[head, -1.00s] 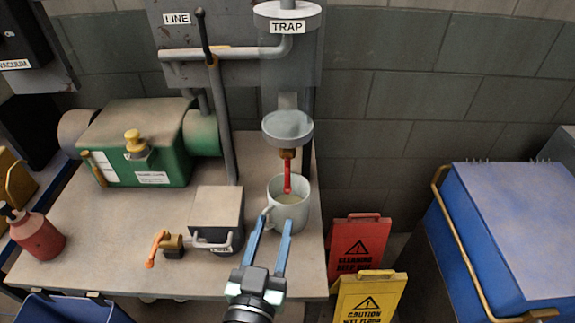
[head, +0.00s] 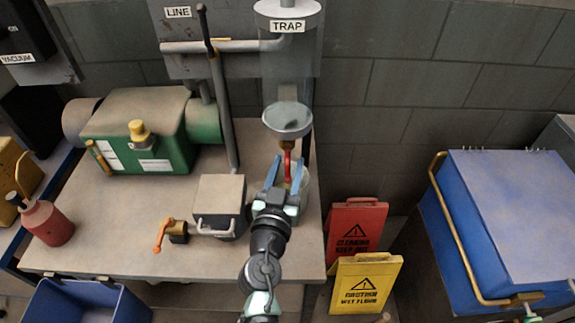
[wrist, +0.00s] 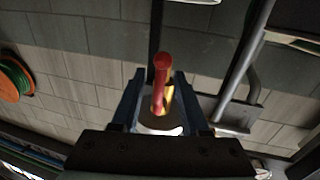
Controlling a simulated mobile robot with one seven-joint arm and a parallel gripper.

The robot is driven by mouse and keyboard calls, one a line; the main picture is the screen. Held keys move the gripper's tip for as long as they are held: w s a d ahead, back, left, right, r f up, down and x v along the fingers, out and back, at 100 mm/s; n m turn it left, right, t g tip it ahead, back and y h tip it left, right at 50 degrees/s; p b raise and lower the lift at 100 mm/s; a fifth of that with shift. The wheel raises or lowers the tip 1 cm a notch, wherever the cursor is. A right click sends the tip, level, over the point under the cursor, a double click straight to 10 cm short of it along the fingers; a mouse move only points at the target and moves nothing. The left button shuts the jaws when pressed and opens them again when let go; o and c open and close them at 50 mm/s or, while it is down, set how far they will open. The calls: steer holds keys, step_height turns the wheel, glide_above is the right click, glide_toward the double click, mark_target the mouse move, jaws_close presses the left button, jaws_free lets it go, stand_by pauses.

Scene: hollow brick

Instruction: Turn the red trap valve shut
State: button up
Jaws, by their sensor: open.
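The red trap valve handle (head: 288,165) hangs down from a brass fitting under the round trap bowl (head: 287,120), below the TRAP label (head: 287,27). My gripper (head: 286,172) is open, with its blue fingers on either side of the handle. In the wrist view the red handle (wrist: 161,75) stands between the two open fingers (wrist: 160,98), with some brass behind it. I cannot tell whether a finger touches it. A pale mug (head: 304,188) stands under the valve, mostly hidden behind my gripper.
A grey box (head: 219,195) and an orange-handled valve (head: 165,232) sit left of my arm on the bench. A green machine (head: 140,130) and a red bottle (head: 47,222) are farther left. Red (head: 356,225) and yellow (head: 365,283) floor signs stand right of the bench.

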jaws_close()
stand_by(1.4)
